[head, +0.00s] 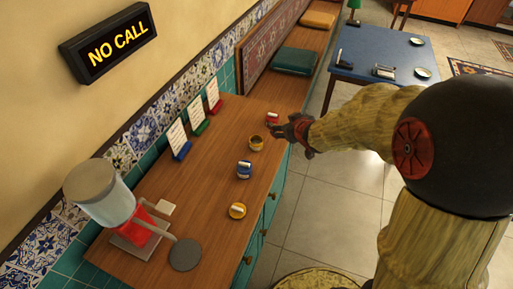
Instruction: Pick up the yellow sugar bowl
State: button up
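My gripper (272,129) hangs at the counter's front edge, just right of and above the tan pot in the picture and close to a red bowl. It is well away from the yellow bowl. The gripper is small and dark here, so its opening and any contact are unclear.
A blue bowl (244,170) stands between the tan pot and the yellow bowl. The red bowl (272,118) is behind. A dispenser with a red base (136,232), a grey disc (186,254) and several upright cards (178,139) are on the counter (200,205). A blue table (375,60) stands beyond.

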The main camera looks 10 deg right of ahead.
notch_tip(320, 180, down, 8)
jog(key=w+a+n+y, duration=0.1)
jog(key=w+a+y, duration=0.1)
jog(key=w, duration=0.1)
jog(key=t+y+b, duration=0.1)
jog(key=t+y, duration=0.1)
jog(key=y, duration=0.1)
send_near(252, 138)
jog(key=shift+d+f+n, duration=0.35)
jog(key=shift+d+n, duration=0.05)
jog(key=shift+d, duration=0.2)
jog(key=shift+a+f+g+y, duration=0.15)
jog(key=shift+g+y, duration=0.15)
jog(key=shift+b+x, duration=0.65)
jog(key=shift+x, duration=0.55)
jog(key=x, duration=0.1)
jog(key=b+x, duration=0.1)
jog(key=x, duration=0.1)
jog(key=b+x, duration=0.1)
jog(key=x, duration=0.1)
jog(key=shift+w+a+r, duration=0.15)
jog(key=shift+w+r, duration=0.05)
jog(key=shift+r, duration=0.2)
jog(key=shift+c, duration=1)
jog(key=c, duration=1.1)
jog(key=shift+c, duration=0.4)
